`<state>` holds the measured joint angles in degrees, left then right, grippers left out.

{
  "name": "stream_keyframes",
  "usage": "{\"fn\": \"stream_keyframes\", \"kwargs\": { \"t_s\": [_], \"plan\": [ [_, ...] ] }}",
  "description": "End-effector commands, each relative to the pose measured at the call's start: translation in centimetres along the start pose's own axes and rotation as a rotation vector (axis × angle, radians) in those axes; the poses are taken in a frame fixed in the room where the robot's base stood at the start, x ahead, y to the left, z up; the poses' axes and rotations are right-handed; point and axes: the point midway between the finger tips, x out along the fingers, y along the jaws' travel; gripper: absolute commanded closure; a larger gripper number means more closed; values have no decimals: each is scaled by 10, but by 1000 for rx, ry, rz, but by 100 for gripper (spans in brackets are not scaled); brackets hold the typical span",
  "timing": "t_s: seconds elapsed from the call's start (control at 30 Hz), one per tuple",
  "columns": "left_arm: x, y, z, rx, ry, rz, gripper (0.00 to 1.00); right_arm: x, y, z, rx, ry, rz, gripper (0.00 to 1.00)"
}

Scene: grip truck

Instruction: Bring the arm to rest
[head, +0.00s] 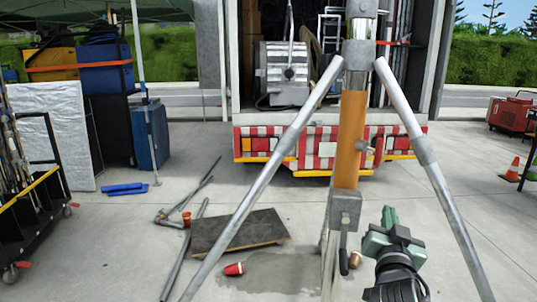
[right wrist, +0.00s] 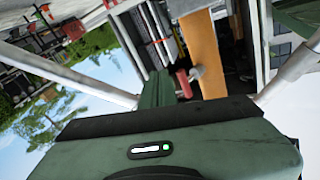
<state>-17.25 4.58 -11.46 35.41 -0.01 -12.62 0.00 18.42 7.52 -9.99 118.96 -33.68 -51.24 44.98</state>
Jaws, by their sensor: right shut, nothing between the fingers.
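My right gripper (head: 390,217) is green and black and stands at the lower right of the head view, its fingers pointing up and away. It is shut, with nothing between the fingers. It is just right of the orange and steel stand post (head: 348,135), and a gap appears between them. In the right wrist view the green gripper body (right wrist: 165,145) fills the lower part, tilted against the scene, and the orange post (right wrist: 200,52) shows beyond it. My left gripper is not in view.
The stand's splayed silver legs (head: 265,175) flank my right gripper. A dark board (head: 238,231), a red cup (head: 233,269) and metal rods (head: 183,250) lie on the concrete. The open truck (head: 325,145) is behind. A black cart (head: 35,225) stands left.

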Motion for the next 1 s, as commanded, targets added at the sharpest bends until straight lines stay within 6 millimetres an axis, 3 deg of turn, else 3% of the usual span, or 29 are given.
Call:
{"fn": "stream_keyframes", "kwargs": {
  "t_s": [0.03, 0.2, 0.3, 0.4, 0.5, 0.7, 0.9, 1.0],
  "plan": [
    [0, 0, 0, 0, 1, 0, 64, -16, 13, 38, -35, -100, 17, 100],
    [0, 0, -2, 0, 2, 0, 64, -85, 50, 143, -166, -430, 32, 100],
    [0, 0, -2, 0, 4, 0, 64, -138, 69, 195, -246, -629, 14, 100],
    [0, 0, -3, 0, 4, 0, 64, -193, 85, 234, -319, -810, -22, 100],
    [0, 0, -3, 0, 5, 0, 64, -239, 96, 258, -372, -950, -63, 100],
    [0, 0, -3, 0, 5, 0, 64, -311, 110, 283, -446, -1153, -147, 100],
    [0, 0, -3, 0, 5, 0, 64, -372, 119, 293, -497, -1314, -233, 100],
    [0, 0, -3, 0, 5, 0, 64, -389, 122, 304, -514, -1367, -265, 100]
  ]
}}
